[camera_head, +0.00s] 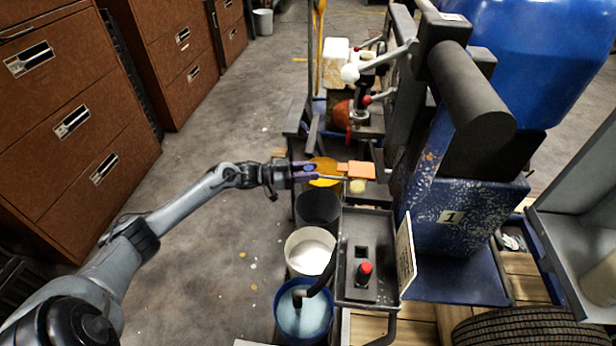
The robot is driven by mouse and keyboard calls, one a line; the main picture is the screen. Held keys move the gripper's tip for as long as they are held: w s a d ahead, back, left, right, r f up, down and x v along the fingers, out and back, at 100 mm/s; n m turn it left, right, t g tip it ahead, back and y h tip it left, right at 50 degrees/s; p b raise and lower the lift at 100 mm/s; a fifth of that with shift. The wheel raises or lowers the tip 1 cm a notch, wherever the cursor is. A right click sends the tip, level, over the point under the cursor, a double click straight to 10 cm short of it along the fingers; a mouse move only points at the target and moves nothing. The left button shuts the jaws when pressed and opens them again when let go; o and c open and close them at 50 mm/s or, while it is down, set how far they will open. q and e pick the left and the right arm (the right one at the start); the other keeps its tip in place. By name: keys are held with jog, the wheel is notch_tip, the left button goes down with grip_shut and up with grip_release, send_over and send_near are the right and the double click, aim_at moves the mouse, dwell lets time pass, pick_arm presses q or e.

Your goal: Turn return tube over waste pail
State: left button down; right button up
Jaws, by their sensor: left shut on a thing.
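A dark bent tube (318,281), which looks like the return tube, curves down into a blue pail (279,322) of pale blue liquid. A white pail (291,255) with white contents and a black pail (318,207) stand behind it in a row; I cannot tell which is the waste pail. My left gripper (318,173) reaches in from the left, just beyond the black pail and well apart from the tube. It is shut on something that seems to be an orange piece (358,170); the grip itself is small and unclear. My right gripper is not in view.
A dark panel (359,250) with a red knob (364,268) stands right of the pails. The blue machine body (460,215) is further right. A yellow disc (324,166) shows by the gripper. Brown cabinets (75,120) line the left; the floor between is open.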

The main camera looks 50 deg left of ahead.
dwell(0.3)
pick_arm(q)
jog(key=c, duration=0.8)
grip_release()
jog(key=shift+w+d, duration=0.1)
jog(key=p+v, duration=0.4)
jog(key=v, duration=0.7)
jog(key=shift+p, duration=0.3)
jog(key=shift+f, duration=0.1)
